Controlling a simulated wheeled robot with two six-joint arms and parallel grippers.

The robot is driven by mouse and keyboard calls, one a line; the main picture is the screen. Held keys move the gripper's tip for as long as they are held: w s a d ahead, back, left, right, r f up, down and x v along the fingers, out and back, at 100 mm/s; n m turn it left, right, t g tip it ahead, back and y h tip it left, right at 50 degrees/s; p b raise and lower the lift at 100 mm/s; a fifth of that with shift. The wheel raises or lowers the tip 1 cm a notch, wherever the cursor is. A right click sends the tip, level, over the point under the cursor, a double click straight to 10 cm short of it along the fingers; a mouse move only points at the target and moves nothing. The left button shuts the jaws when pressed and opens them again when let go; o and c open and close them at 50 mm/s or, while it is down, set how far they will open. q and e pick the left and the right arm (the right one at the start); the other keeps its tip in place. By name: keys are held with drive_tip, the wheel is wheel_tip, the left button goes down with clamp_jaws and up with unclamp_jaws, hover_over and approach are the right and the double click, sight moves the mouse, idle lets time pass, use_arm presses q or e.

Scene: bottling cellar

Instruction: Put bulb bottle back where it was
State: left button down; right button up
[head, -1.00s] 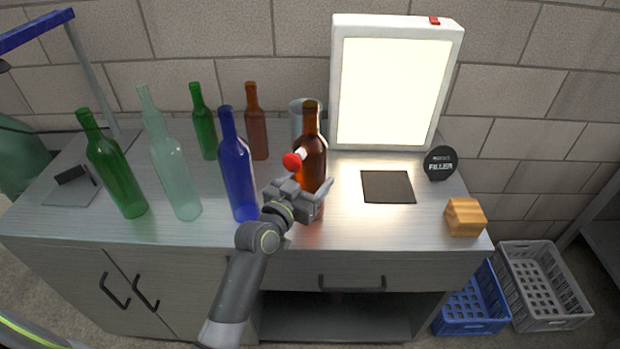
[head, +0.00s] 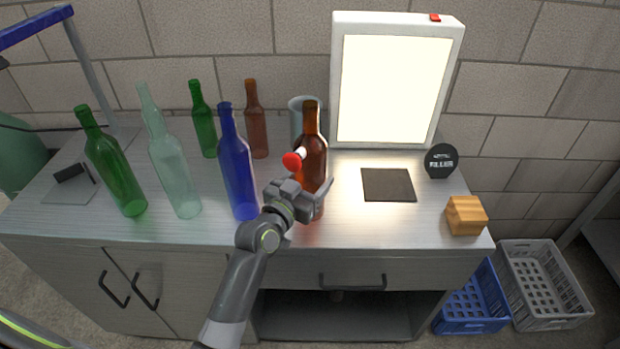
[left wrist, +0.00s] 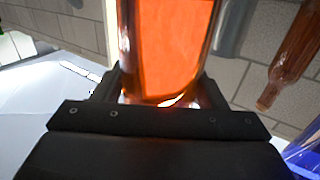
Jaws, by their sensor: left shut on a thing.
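The amber bulb bottle (head: 313,165) stands upright near the middle of the bench, just left of the dark square pad. My left gripper (head: 308,203) is shut around its lower body; I cannot tell whether its base touches the bench. In the left wrist view the bottle's glowing orange body (left wrist: 168,45) sits between the jaws (left wrist: 160,92). A red and white knob-like thing (head: 293,160) shows beside the bottle, just above the gripper. My right gripper is not in view.
A blue bottle (head: 238,180), clear bottle (head: 175,175), green bottles (head: 115,175) (head: 204,125) and brown bottle (head: 256,130) stand left. A grey cylinder (head: 297,115) is behind. A light panel (head: 337,90), dark pad (head: 388,185), black disc (head: 441,161) and wooden block (head: 466,215) are right.

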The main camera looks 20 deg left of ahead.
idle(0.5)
use_arm(q)
drive_tip(key=shift+c, duration=1.8)
unclamp_jaws()
drive_tip(key=shift+o, duration=0.8)
drive_tip(key=shift+s, duration=0.1)
drive_tip(key=shift+f, duration=0.4)
drive_tip(key=b+v, duration=0.1)
drive_tip(key=v, duration=1.2)
drive_tip(key=shift+r+b, duration=0.2)
drive_tip(key=shift+b, duration=0.15)
drive_tip(key=shift+d, duration=0.1)
